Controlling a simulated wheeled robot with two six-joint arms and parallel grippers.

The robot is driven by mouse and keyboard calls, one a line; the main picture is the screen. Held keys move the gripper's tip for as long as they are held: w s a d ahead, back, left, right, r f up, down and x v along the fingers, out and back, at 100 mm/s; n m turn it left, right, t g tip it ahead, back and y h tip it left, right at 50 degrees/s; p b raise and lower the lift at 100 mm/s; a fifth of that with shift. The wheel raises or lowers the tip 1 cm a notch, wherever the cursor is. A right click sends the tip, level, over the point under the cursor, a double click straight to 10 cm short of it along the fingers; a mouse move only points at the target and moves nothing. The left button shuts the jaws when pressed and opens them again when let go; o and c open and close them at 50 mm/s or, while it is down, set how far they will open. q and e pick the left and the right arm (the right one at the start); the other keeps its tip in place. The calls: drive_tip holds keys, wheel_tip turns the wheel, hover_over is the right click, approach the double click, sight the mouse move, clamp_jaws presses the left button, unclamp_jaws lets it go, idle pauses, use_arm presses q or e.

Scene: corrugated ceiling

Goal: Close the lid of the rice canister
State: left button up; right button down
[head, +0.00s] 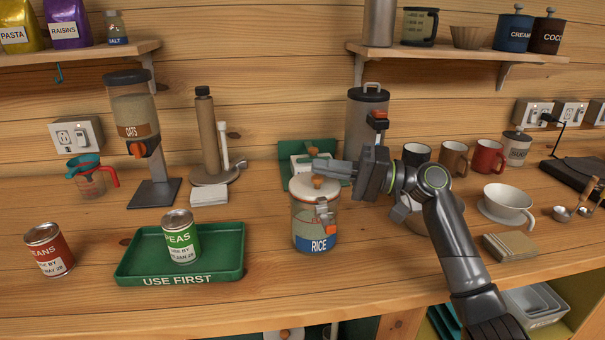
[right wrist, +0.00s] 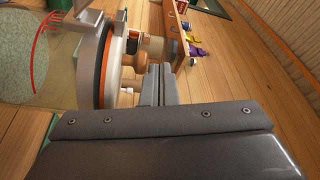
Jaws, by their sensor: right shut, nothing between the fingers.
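The rice canister (head: 315,228) is a clear jar with a blue RICE label, standing upright on the counter. Its pale lid (head: 302,190) with an orange-brown knob (head: 317,181) lies over the mouth, looking about level. I cannot tell whether it is fully seated. A metal clasp with an orange part (head: 322,207) is on the front. My right gripper (head: 318,167) is shut and empty, just above the back of the lid, fingers pointing left. In the right wrist view the shut fingers (right wrist: 158,84) are beside the lid with its orange seal (right wrist: 107,50). The left gripper is out of view.
A green USE FIRST tray (head: 215,270) with a peas can (head: 181,238) is left of the canister. Behind the canister are a green stand (head: 290,152) and a tall grey canister (head: 362,115). Mugs (head: 453,158) stand to the right. The counter in front is clear.

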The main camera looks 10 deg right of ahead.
drive_tip(key=shift+s+f, duration=0.15)
drive_tip(key=shift+f, duration=0.05)
drive_tip(key=shift+s, duration=0.1)
drive_tip(key=shift+s+d+f+b, duration=0.15)
drive_tip(key=shift+d+f+b, duration=0.15)
